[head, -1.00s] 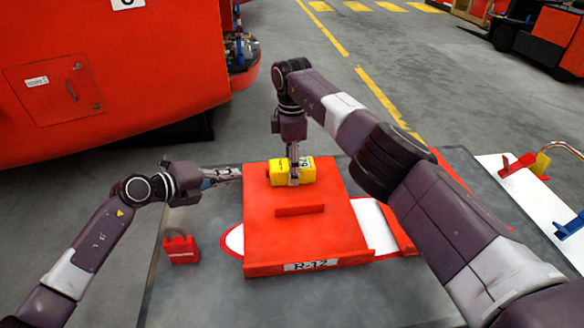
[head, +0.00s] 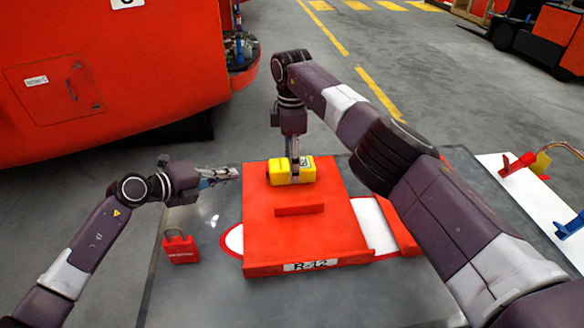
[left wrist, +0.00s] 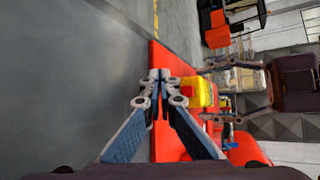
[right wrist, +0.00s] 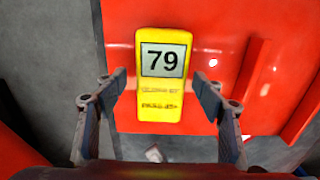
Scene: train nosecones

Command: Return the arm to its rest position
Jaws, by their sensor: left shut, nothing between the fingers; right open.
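My left gripper (head: 236,171) is shut and empty, left of the red panel's far left corner in the head view. Its closed tips also show in the left wrist view (left wrist: 158,75). My right gripper (head: 293,172) points down over the yellow block (head: 305,172) on the red panel (head: 340,225). In the right wrist view its open fingers (right wrist: 160,92) lie on either side of the block (right wrist: 160,108), with gaps between. The block bears a "79" label. The block also shows in the left wrist view (left wrist: 198,92), beyond the left fingertips.
A red padlock (head: 181,248) stands on the grey table (head: 200,300), left of the panel. A white board (head: 530,195) with red, yellow and blue pieces lies at the right. A large red train body (head: 90,70) stands behind at the left. The table's near left is clear.

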